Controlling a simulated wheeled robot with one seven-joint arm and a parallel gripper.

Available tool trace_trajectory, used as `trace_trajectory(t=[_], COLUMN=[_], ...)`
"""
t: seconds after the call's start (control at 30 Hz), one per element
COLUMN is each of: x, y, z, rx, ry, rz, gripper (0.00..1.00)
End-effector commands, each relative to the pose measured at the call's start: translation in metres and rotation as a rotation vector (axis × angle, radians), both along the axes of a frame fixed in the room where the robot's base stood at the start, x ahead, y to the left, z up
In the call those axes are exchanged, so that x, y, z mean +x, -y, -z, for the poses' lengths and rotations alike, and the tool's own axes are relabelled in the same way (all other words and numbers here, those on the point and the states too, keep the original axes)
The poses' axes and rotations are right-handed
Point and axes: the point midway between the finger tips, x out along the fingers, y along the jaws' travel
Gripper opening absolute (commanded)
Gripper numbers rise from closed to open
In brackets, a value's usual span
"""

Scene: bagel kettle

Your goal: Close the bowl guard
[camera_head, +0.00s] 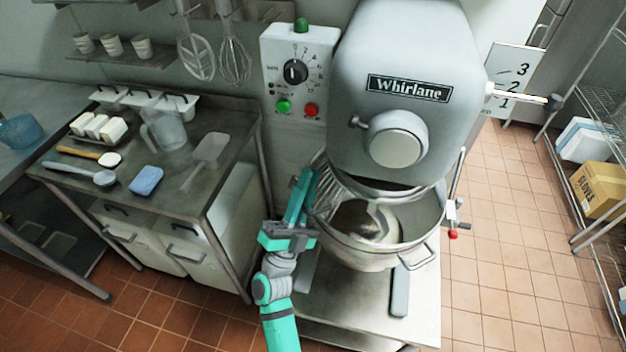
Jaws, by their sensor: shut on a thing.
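The large grey mixer (408,90) labelled "Whirlane" stands right of centre. Its steel bowl (420,225) sits below the head, with the mixing tool (378,215) and a pale mass visible inside. The bowl guard (324,188), a set of thin wire bars, shows at the bowl's left side; the front of the bowl is uncovered. My green gripper (312,180) is at the guard's left edge, shut on it. The fingertips and the exact grip point are partly lost among the wires. My arm reaches up from the bottom of the view.
A steel bench (215,185) with a jug, scoop, blue sponge and utensils stands at left. A control box (297,75) is beside the mixer head. A lever with a red knob (453,234) is right of the bowl. A wire rack (600,130) with boxes stands far right. Tiled floor between is clear.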

Motion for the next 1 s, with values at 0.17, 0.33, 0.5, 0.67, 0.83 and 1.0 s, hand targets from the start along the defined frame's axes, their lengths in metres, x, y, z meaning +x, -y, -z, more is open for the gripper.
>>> trace_trajectory(t=[0.17, 0.33, 0.5, 0.67, 0.83, 1.0], x=[0.001, 0.001, 0.001, -0.003, -0.019, -0.038], y=[0.001, 0.0, 0.0, -0.003, -0.011, -0.022], z=[0.001, 0.0, 0.0, 0.006, 0.026, 0.05], rx=[-0.001, -0.001, -0.001, -0.002, -0.002, -0.002], ry=[-0.003, -0.002, -0.001, -0.003, -0.005, -0.006], rz=[0.001, 0.0, 0.0, 0.001, 0.0, 0.0], gripper=[0.0, 0.27, 0.27, 0.27, 0.27, 0.27])
